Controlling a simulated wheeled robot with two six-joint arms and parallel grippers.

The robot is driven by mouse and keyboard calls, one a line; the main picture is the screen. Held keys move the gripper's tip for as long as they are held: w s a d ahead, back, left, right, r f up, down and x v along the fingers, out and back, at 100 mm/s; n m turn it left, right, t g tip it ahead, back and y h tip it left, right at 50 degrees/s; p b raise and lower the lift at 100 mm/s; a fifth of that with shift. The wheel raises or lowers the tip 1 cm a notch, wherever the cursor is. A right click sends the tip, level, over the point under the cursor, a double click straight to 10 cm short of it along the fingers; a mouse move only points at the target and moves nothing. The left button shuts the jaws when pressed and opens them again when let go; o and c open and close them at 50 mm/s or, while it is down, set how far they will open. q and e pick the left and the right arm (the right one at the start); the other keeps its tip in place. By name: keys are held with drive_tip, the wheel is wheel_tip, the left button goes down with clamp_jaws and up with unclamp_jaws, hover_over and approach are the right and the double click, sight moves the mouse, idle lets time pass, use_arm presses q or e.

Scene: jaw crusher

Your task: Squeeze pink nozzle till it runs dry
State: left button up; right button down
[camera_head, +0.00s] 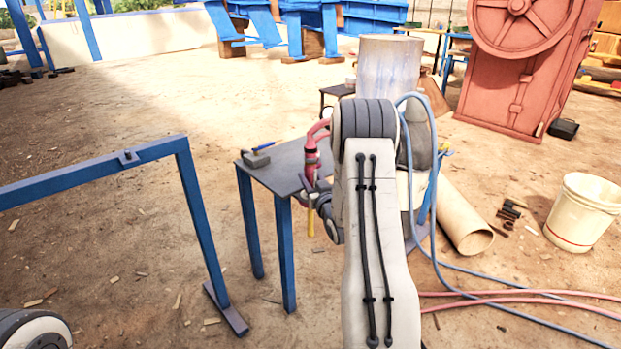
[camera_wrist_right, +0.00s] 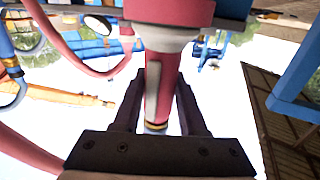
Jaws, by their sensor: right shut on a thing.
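The pink nozzle (camera_head: 311,157) stands roughly upright at the right edge of the small blue-legged table in the head view, with its pink hose curving over the top. In the right wrist view the pink nozzle (camera_wrist_right: 158,78) lies between the two dark fingers of my right gripper (camera_wrist_right: 158,100), with a brass-coloured band near its end. My right gripper (camera_head: 312,194) is shut on it; my arm hides part of the grip in the head view. No liquid is visible at the nozzle. Only a piece of my left arm shows at the lower left; its gripper is out of view.
The table (camera_head: 286,165) carries a small tool (camera_head: 257,158). A blue frame (camera_head: 190,190) stands at left. A cardboard tube (camera_head: 462,215), a white bucket (camera_head: 582,212) and blue and pink hoses (camera_head: 500,299) lie at right. Open dirt ground is at left.

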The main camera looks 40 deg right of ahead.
drive_tip(key=shift+c, duration=1.9)
unclamp_jaws()
drive_tip(key=p+v, duration=0.1)
drive_tip(key=v, duration=0.9)
drive_tip(key=shift+s, duration=0.25)
drive_tip(key=shift+a, duration=0.1)
